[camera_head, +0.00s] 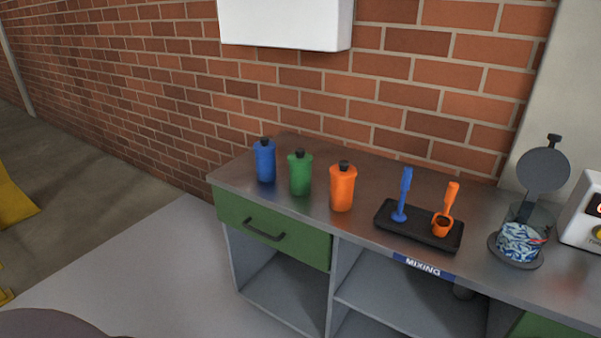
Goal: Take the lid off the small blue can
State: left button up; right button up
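A blue can (265,163) stands upright at the left end of the metal counter (310,222), near the brick wall. A dark lid (264,142) sits on top of it. A green can (300,176) and an orange can (342,190) stand to its right, each with a dark lid. Neither of my grippers shows in this view.
A black tray (390,226) holds a blue scoop (404,193) and an orange scoop (449,205). A clear vessel (520,240) with blue-white contents stands right, a grey disc (543,170) above it. A green drawer (270,232) is shut below the cans.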

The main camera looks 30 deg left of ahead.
aim_at(264, 145)
jog(key=u, duration=1.25)
jog(key=z, duration=0.75)
jog(key=i+j+z, duration=0.1)
jog(key=j+z, duration=0.5)
jog(key=z, duration=0.25)
jog(key=j+z, duration=0.45)
jog(key=j, duration=0.35)
jog(key=k+j+z, duration=0.1)
jog(key=j, duration=0.25)
jog(key=k+j+z, duration=0.1)
jog(key=j, duration=0.3)
